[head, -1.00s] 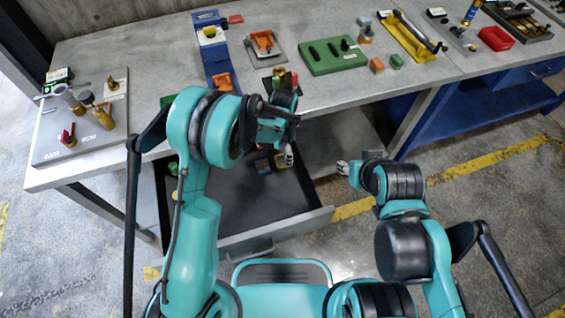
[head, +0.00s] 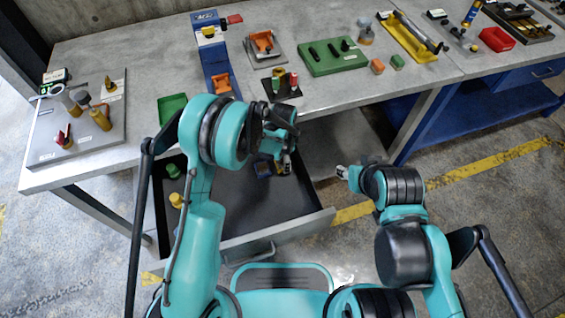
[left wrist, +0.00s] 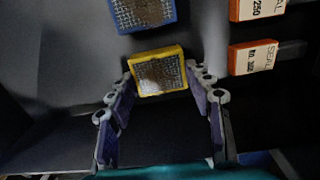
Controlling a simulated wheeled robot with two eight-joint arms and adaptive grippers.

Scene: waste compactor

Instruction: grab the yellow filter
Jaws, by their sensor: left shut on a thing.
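The yellow filter (left wrist: 160,72), a square yellow frame around a grey mesh, sits between the fingertips of my left gripper (left wrist: 160,82) in the left wrist view. The fingers touch its left and right sides, and the gripper is shut on it. In the head view my left gripper (head: 284,166) reaches down into the open drawer (head: 245,205), and the filter is mostly hidden by it. My right gripper (head: 342,172) hangs to the right of the drawer, away from the filter; its fingers are too small to read.
A blue filter (left wrist: 145,12) lies just beyond the yellow one. Orange-edged seal boxes (left wrist: 254,57) lie to the right. Green (head: 173,171) and yellow (head: 177,200) items stand at the drawer's left. The grey workbench (head: 330,95) above holds several trays and tools.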

